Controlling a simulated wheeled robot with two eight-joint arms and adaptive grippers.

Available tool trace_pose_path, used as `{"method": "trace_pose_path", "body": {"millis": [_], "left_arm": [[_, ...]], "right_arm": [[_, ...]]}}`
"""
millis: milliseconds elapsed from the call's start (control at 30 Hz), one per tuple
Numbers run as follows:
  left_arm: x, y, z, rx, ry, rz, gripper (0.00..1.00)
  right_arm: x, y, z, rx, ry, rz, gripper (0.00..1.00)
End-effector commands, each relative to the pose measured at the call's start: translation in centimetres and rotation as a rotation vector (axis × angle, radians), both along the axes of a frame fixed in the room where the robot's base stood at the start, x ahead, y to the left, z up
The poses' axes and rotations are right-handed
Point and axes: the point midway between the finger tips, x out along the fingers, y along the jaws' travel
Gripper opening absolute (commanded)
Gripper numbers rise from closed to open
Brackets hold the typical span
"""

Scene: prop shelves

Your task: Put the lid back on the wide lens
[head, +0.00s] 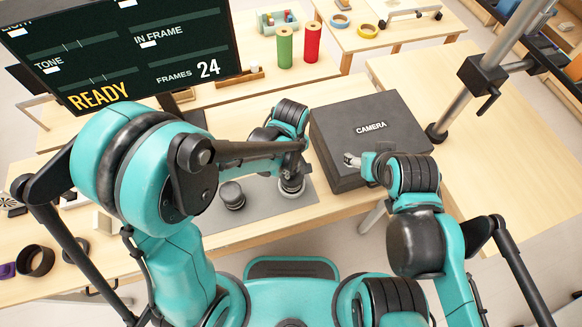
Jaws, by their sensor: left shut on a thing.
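My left gripper (293,164) points down over a lens (291,187) with a pale ring, near the right end of the grey mat. It is shut on what seems to be the lid, mostly hidden by the fingers and arm. I cannot tell whether the lid touches the lens. A second dark, squat lens (232,196) stands upright on the mat to the left. The picture does not clearly show which lens is the wide one. My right gripper (351,160) is over the near left part of the camera case, away from both lenses; its jaw opening is unclear.
The black case marked CAMERA (368,128) stands right of the grey mat (262,213). A metal stand (465,95) rises behind it to the right. A dark screen (120,50) is at the back left. Green (284,47) and red (312,42) rolls stand behind.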

Motion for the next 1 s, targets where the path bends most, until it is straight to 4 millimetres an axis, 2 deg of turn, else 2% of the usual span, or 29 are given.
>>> {"method": "trace_pose_path", "body": {"millis": [367,400,467,667,767,1000], "left_arm": [[0.0,0.0,-0.01,0.0,0.0,0.0,0.04],[0.0,0.0,-0.01,0.0,0.0,0.0,0.3],[0.0,0.0,-0.01,0.0,0.0,0.0,0.44],[0.0,0.0,-0.01,0.0,0.0,0.0,0.44],[0.0,0.0,-0.01,0.0,0.0,0.0,0.63],[0.0,0.0,-0.01,0.0,0.0,0.0,0.64]], "right_arm": [[0.0,0.0,-0.05,0.0,0.0,0.0,0.63],[0.0,0.0,-0.05,0.0,0.0,0.0,0.63],[0.0,0.0,-0.05,0.0,0.0,0.0,0.63],[0.0,0.0,-0.05,0.0,0.0,0.0,0.63],[0.0,0.0,-0.05,0.0,0.0,0.0,0.63],[0.0,0.0,-0.05,0.0,0.0,0.0,0.63]]}}
